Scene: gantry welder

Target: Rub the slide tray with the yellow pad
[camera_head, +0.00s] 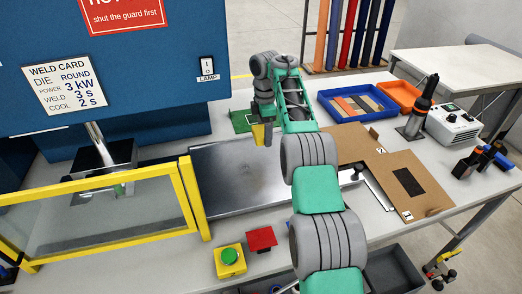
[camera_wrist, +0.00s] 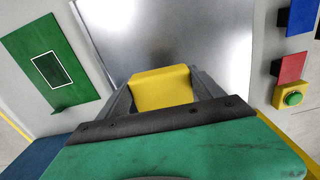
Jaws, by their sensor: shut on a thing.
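The slide tray (camera_head: 240,185) is a flat, shiny metal plate on the bench, between the yellow-framed guard and the cardboard pieces. It also fills the upper middle of the wrist view (camera_wrist: 190,35). My gripper (camera_head: 264,122) is over the far part of the tray, pointing down, and is shut on the yellow pad (camera_head: 258,134). The pad (camera_wrist: 163,88) sits between the two dark fingers in the wrist view. I cannot tell whether its lower face touches the tray. My arm hides the tray's right part in the head view.
The yellow-framed guard (camera_head: 187,190) stands left of the tray, under the blue welder. A green plate (camera_head: 241,121) lies beyond the tray. A green button box (camera_head: 229,261) and red block (camera_head: 261,239) are in front. Cardboard (camera_head: 400,180) and a blue bin (camera_head: 357,103) are right.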

